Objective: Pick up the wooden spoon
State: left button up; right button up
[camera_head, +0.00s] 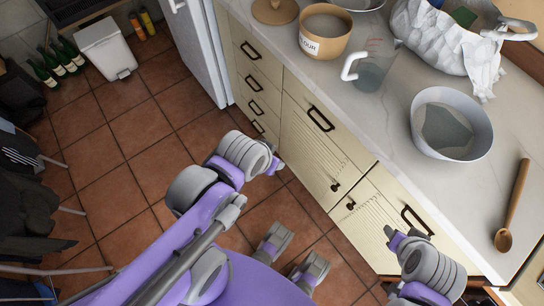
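The wooden spoon (515,205) lies on the light countertop (400,104) at the right side of the view. Its handle points to the back and its bowl lies near the counter's front edge. My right gripper (404,238) is at the lower right, in front of the cabinet, left of the spoon and apart from it. My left gripper (275,165) is near the middle, in front of the drawers and far from the spoon. The fingers of both grippers are too small and partly hidden to tell whether they are open or shut. No object shows in either.
A white bowl (480,137) stands left of the spoon. A glass measuring jug (374,72), a flour canister (326,42) and a crumpled white bag (430,35) stand further back. The counter between bowl and spoon is clear. A white bin (106,52) stands on the tiled floor.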

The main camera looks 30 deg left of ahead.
aim_at(502, 240)
jog(key=z, duration=1.4)
